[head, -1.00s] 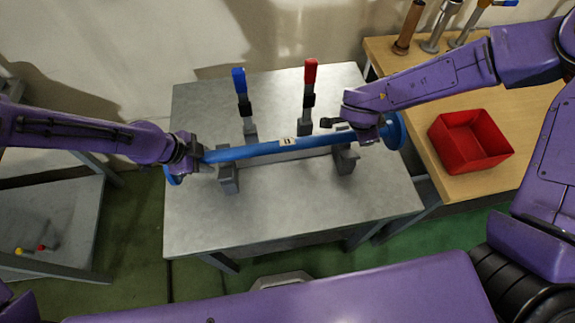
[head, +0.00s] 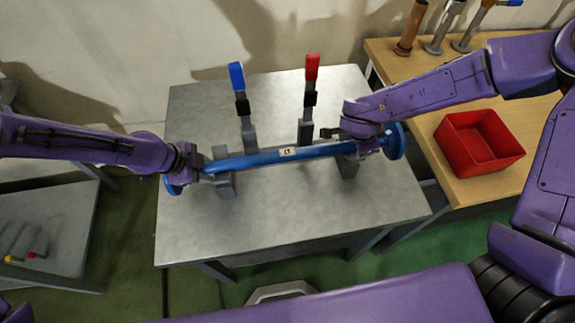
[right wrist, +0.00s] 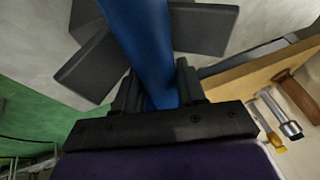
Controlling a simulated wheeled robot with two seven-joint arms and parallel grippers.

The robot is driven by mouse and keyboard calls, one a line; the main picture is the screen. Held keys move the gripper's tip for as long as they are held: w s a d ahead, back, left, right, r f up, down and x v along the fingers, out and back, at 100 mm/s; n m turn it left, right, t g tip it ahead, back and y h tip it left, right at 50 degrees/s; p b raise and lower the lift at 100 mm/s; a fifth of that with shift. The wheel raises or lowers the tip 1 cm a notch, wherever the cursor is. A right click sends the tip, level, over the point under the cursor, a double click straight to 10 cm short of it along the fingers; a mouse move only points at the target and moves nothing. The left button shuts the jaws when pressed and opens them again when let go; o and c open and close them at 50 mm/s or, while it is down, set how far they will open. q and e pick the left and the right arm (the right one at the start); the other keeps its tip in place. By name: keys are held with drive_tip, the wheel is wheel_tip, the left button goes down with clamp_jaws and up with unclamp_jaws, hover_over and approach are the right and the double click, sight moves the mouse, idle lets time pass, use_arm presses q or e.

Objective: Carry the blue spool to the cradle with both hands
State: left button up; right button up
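The blue spool (head: 255,160), a long tube with flanged ends and a white label, lies across the steel table in the head view, its right end slightly farther back. My left gripper (head: 203,165) is shut on its left end, inside the flange. My right gripper (head: 362,143) is shut near its right end; in the right wrist view its fingers (right wrist: 159,78) flank the tube. The grey cradle's left block (head: 226,189) shows on both sides of the tube, its right block (head: 348,167) partly hidden. I cannot tell whether the tube touches the blocks.
A blue-handled clamp (head: 240,95) and a red-handled clamp (head: 309,95) stand upright behind the tube. A red bin (head: 480,142) sits on the wooden bench at right, with several tools behind it. The steel table's front (head: 290,220) is clear.

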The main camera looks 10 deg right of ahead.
use_arm(q)
drive_tip(key=o, duration=0.4)
drive_tip(key=shift+c, duration=0.2)
use_arm(e)
drive_tip(key=o, duration=0.4)
drive_tip(key=shift+s, duration=0.1)
drive_tip(key=shift+c, duration=0.2)
use_arm(q)
drive_tip(key=shift+s+r, duration=0.1)
use_arm(e)
drive_tip(key=shift+s, duration=0.1)
